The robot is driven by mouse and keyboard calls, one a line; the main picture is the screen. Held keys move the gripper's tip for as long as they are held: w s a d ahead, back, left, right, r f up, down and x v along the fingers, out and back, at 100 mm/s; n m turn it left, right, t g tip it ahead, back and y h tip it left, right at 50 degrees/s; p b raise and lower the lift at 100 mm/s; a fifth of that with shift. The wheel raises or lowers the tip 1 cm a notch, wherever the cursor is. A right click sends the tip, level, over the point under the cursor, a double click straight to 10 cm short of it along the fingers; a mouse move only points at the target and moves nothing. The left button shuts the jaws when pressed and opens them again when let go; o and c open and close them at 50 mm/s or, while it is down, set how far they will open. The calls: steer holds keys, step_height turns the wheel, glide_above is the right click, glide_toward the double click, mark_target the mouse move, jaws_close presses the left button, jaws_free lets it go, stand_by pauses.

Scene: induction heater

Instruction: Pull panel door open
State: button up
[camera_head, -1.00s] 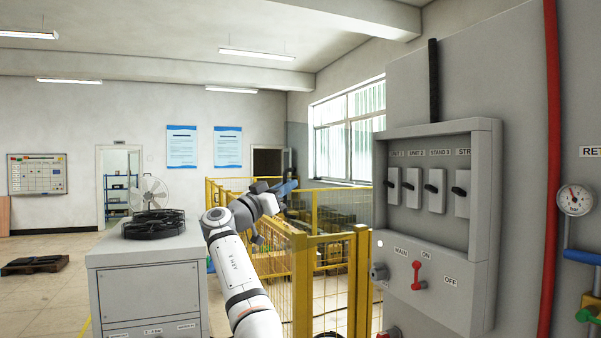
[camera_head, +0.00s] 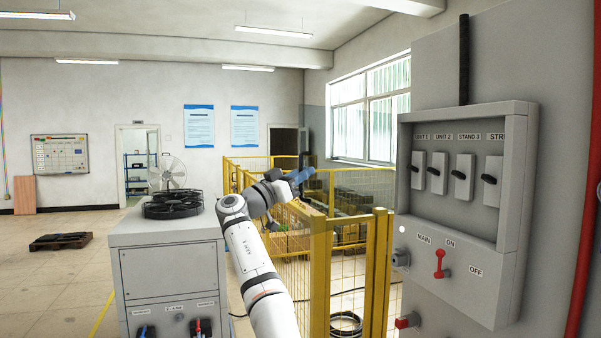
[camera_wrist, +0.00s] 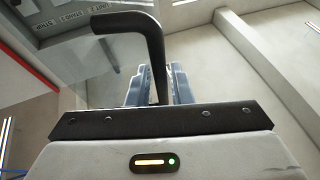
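The grey electrical panel (camera_head: 518,215) stands at the right in the head view, its recess with several black-handled switches uncovered. A faint, tinted see-through pane, apparently the panel door (camera_head: 317,130), seems to stand swung out to the left of the recess; its outline is hard to make out. My gripper (camera_head: 300,177), with blue-grey fingers, is at its far left edge. In the wrist view, a black bent handle (camera_wrist: 125,22) runs down between the fingers (camera_wrist: 160,88), which close tightly around its straight part. Its lower end is hidden behind the gripper body.
A grey cabinet (camera_head: 170,262) with a black round part on top (camera_head: 173,204) stands left of my arm. Yellow fencing (camera_head: 320,280) stands behind my arm. A red lever (camera_head: 440,264) and a red pipe (camera_head: 588,200) are at the right. Floor at the left is mostly clear.

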steer(key=shift+s+d+r, duration=0.1)
steer(key=shift+s+r, duration=0.1)
steer(key=shift+r, duration=0.1)
steer(key=shift+f, duration=0.2)
steer(key=b+v, duration=0.4)
steer(key=v, duration=0.3)
steer(key=shift+s+a+b, duration=0.25)
steer(key=shift+b, duration=0.1)
